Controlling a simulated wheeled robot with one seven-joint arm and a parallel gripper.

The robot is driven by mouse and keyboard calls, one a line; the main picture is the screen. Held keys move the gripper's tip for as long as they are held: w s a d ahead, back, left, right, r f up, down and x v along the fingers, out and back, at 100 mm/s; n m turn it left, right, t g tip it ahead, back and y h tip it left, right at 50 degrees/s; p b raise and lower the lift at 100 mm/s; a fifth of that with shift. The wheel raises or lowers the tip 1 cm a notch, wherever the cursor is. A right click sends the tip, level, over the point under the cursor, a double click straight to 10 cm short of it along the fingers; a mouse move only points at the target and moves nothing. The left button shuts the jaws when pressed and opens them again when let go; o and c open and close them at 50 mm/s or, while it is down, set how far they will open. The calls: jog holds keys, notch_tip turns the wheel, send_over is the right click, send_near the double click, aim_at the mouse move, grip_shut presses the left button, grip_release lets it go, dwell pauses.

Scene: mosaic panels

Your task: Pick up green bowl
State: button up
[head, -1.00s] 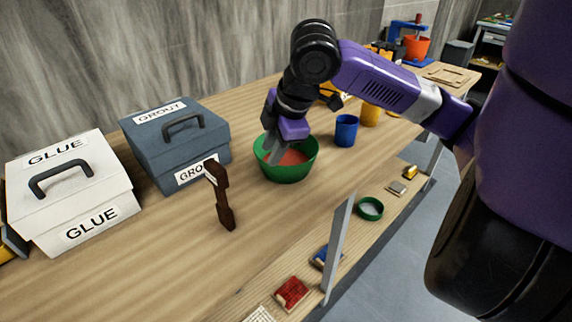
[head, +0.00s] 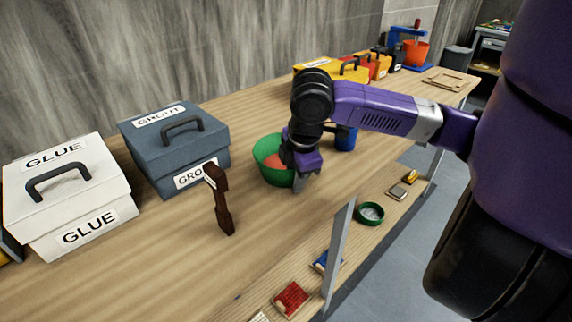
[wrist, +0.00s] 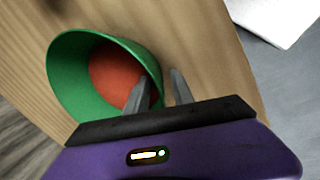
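The green bowl (head: 268,174) stands on the wooden bench, with orange-red contents inside. My gripper (head: 302,186) is at the bowl's right side in the head view and hides part of it. In the wrist view the bowl (wrist: 65,72) lies left of and around one finger. My gripper's fingers (wrist: 160,80) are apart there, one over the bowl's inside and one outside the wall, with the rim between them. A gap shows between the fingers. Whether they touch the wall cannot be told.
A grey-blue grout box (head: 165,155) and a white glue box (head: 75,205) stand left. A blue cup (head: 346,138) is behind my gripper. A small green dish (head: 370,214) lies on the lower shelf.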

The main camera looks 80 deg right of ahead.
jog(key=shift+c, duration=0.2)
grip_shut()
dwell(1.2)
